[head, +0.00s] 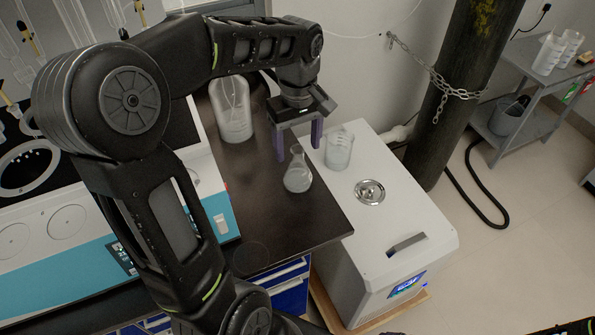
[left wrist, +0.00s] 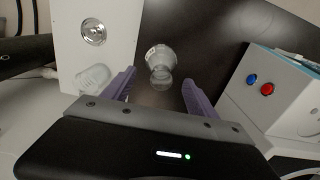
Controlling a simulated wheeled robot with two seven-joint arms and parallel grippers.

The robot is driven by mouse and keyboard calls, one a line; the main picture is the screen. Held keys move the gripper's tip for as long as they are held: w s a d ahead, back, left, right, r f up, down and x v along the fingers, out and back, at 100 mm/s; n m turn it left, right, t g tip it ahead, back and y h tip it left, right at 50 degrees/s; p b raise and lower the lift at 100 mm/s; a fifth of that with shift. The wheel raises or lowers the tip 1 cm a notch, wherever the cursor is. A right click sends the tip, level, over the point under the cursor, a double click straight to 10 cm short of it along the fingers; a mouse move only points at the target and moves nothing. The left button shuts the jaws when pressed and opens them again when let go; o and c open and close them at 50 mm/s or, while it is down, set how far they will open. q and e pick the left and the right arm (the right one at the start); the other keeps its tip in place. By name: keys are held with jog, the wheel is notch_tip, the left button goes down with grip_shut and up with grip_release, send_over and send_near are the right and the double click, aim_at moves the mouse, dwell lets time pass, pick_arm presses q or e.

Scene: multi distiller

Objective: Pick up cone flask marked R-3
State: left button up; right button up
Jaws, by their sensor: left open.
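A clear cone flask (head: 298,172) stands upright on the dark bench top near its right edge. No marking can be read on it. In the left wrist view the flask (left wrist: 160,62) lies ahead of the fingers, between their lines. My left gripper (head: 299,150) is open, its two purple fingers pointing down just behind and above the flask. It also shows in the left wrist view (left wrist: 158,82), with nothing clearly gripped. Whether the fingers touch the flask cannot be told. My right gripper is not in view.
A beaker (head: 340,148) stands on the white cabinet (head: 400,215) right of the bench, near the gripper; it shows in the left wrist view (left wrist: 93,78). A large glass vessel (head: 233,110) stands behind left. A white and teal machine (head: 222,222) borders the left. The bench front (head: 300,225) is clear.

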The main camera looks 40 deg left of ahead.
aim_at(298, 160)
pick_arm(q)
notch_tip(298, 160, down, 5)
jog(key=shift+s+f, duration=0.1)
jog(key=shift+d, duration=0.1)
jog(key=shift+c, duration=0.6)
grip_shut()
dwell(0.6)
